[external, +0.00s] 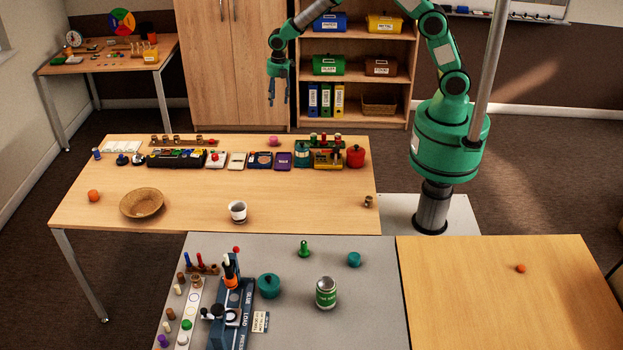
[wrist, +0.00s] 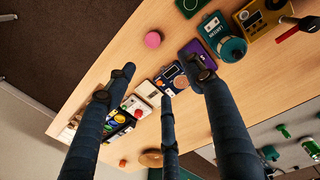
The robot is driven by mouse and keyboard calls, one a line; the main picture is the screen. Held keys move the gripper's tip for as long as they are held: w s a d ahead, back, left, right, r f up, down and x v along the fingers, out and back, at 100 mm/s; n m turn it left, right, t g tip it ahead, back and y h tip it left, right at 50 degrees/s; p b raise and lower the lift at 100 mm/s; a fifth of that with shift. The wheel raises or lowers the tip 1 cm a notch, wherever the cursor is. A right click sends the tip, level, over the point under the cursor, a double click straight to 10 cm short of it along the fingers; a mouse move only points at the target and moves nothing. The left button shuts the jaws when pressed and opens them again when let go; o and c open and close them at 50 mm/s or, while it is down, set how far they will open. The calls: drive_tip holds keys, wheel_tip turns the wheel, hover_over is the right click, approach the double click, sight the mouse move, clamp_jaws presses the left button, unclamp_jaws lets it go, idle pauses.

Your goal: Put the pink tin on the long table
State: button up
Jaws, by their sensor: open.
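A small, round pink thing, apparently the pink tin (external: 274,141), sits at the far edge of the long wooden table (external: 185,205). It also shows in the wrist view as a pink disc (wrist: 153,39), clear of the fingers. My gripper (external: 278,95) hangs fingers down, high up near the table's far edge. In the wrist view its dark fingers (wrist: 162,78) are spread and nothing is between them. The tin is apart from the gripper.
Grey (external: 370,325) and wooden (external: 480,300) tables adjoin in front. The long table's middle is mostly clear.

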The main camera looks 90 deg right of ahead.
drive_tip(key=s+a+r+m+t, duration=0.1)
drive_tip(key=s+a+r+m, duration=0.25)
drive_tip(key=s+r, duration=0.85)
drive_tip(key=s+a+r+m+t, duration=0.1)
drive_tip(key=s+a+r+m, duration=0.3)
drive_tip(key=s+r, duration=0.75)
drive_tip(key=s+a+r+m+t, duration=0.1)
drive_tip(key=s+r+m, duration=0.2)
drive_tip(key=s, duration=0.8)
drive_tip(key=s+a+r+m+t, duration=0.1)
drive_tip(key=s+r+m, duration=0.2)
drive_tip(key=s+m, duration=0.4)
drive_tip(key=s, duration=0.5)
drive_tip(key=shift+r+t, duration=0.15)
drive_tip(key=shift+t, duration=0.25)
